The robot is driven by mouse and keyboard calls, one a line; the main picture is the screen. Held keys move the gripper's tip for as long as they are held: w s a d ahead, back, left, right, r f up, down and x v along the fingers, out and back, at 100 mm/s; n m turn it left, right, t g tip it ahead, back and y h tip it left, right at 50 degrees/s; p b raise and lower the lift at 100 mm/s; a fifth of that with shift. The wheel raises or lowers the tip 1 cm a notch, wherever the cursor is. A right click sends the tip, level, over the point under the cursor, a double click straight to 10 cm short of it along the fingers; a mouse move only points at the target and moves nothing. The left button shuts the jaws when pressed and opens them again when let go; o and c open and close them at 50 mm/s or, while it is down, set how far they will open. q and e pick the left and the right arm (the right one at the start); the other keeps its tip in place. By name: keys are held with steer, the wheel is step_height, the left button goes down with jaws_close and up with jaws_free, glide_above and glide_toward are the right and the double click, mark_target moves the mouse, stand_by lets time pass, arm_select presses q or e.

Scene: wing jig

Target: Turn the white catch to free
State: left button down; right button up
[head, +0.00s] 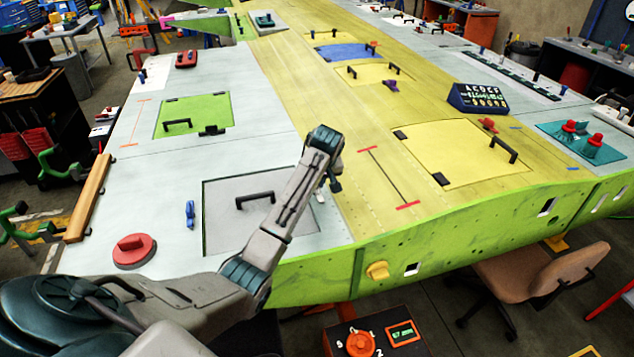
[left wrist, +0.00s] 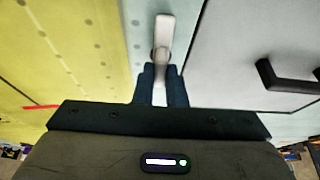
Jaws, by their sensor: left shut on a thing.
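The white catch (left wrist: 164,32) is a small pale lever on the light strip beside the grey hatch (left wrist: 240,50). In the left wrist view it points away from me, roughly along the hatch edge. My left gripper (left wrist: 161,76) is shut on the near part of the catch, one dark finger on each side. In the head view my left gripper (head: 333,183) is low over the wing at the right edge of the grey hatch (head: 225,225). Only a bit of the white catch (head: 319,197) shows there beside the fingers. My right gripper is not in view.
The grey hatch has a black handle (head: 255,200). A blue catch (head: 190,213) and a red round knob (head: 133,250) are to its left. A yellow knob (head: 377,270) sits on the green front edge. The yellow skin right of my gripper is mostly clear.

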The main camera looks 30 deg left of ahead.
arm_select(q)
steer(key=shift+w+r, duration=0.1)
steer(key=shift+r, duration=0.1)
steer(key=c, duration=1.5)
jaws_free()
steer(key=shift+f, duration=0.1)
